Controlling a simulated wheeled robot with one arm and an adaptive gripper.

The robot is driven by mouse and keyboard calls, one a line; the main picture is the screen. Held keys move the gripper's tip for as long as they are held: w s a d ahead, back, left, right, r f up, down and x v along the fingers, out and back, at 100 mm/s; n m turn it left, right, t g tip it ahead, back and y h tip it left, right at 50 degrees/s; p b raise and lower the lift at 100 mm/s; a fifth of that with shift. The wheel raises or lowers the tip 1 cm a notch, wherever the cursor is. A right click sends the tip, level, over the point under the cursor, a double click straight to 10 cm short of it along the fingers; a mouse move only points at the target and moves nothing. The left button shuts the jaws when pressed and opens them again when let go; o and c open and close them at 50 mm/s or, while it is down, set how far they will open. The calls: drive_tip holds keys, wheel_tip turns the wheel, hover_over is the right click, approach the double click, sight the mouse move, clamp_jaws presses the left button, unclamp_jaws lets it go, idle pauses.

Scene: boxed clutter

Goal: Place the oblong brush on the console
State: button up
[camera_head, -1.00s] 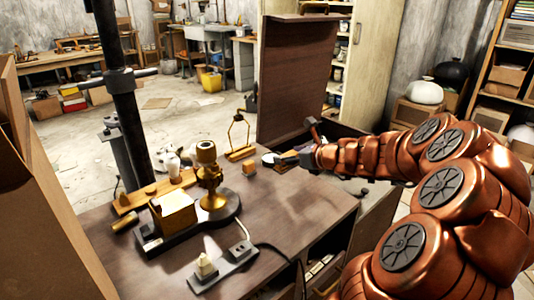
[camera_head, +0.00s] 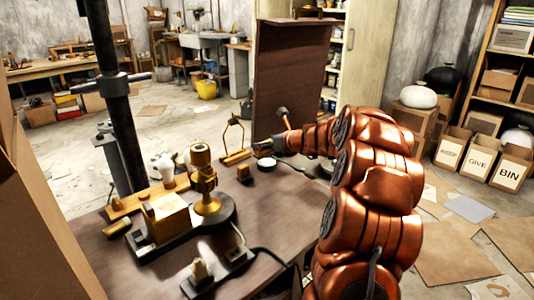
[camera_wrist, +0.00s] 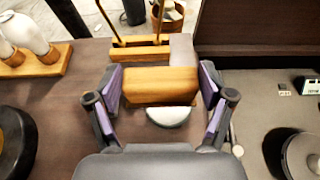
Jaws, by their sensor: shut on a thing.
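My gripper (camera_wrist: 161,74) has its two purple-padded fingers shut on an oblong wooden block, seemingly the brush (camera_wrist: 160,85). The block lies crosswise between the fingers in the wrist view; its underside is hidden. In the head view my gripper (camera_head: 263,148) is over the far part of the brown wooden console top (camera_head: 285,205), near a brass wire stand. Whether the brush touches the surface is not clear. A round white item (camera_wrist: 168,117) shows just below the brush in the wrist view.
The wire stand (camera_head: 235,155) is close to my gripper. A brass instrument on a black base (camera_head: 220,217) and a power strip (camera_head: 215,275) occupy the left and front. A dark upright panel (camera_head: 285,75) stands behind.

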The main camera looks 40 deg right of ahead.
sight(268, 152)
wheel_tip(268, 152, down, 4)
drive_tip(key=shift+r+b, duration=0.1)
drive_tip(key=shift+b, duration=0.7)
drive_tip(key=shift+r, duration=0.1)
drive_tip(key=o, duration=1.1)
drive_tip(key=shift+c, duration=0.2)
